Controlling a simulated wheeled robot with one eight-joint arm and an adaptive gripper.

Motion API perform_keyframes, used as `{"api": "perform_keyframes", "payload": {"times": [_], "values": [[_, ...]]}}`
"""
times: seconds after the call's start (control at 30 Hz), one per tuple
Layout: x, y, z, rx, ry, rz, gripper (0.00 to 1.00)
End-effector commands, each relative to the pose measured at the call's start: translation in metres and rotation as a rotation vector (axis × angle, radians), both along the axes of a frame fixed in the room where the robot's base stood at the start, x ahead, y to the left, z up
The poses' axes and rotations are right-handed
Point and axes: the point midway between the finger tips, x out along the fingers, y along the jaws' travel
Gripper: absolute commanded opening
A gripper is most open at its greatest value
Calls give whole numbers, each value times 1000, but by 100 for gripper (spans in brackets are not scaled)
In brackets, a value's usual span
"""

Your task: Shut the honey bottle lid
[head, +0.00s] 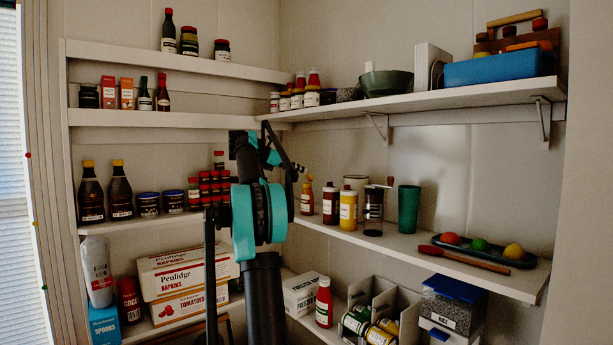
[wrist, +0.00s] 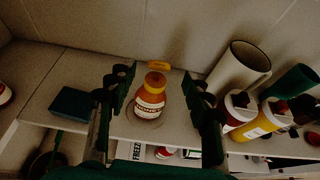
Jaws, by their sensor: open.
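The honey bottle (wrist: 150,101) stands upright on the shelf, between my gripper's two fingers in the wrist view. It has an orange-yellow top, a white label and an amber body. Its orange lid (wrist: 158,65) is tipped up and back behind the bottle's top. In the head view the bottle (head: 306,199) stands at the left end of the right-hand middle shelf, just right of my arm. My gripper (wrist: 161,76) is open, one dark finger on each side of the bottle, with gaps on both sides. In the head view my arm mostly hides the gripper.
On the same shelf (wrist: 85,120), a white canister (wrist: 240,65), red and yellow bottles (wrist: 262,122) and a green cup (wrist: 290,82) stand close to the right. A dark teal box (wrist: 73,104) lies at left. The wall is close behind. Another shelf (head: 430,98) hangs above.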

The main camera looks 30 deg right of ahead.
Motion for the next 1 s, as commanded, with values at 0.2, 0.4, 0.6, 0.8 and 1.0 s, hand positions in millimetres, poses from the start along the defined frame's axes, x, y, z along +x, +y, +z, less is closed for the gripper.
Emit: {"api": "perform_keyframes", "payload": {"times": [0.2, 0.4, 0.6, 0.8, 1.0], "values": [[3, -35, -15, 0, -1, -1, 51], [4, -52, -22, 0, 0, 0, 51], [5, -56, -23, 0, 0, 1, 51], [4, -56, -23, 0, 0, 1, 46], [4, -56, -23, 0, 0, 1, 21]]}}
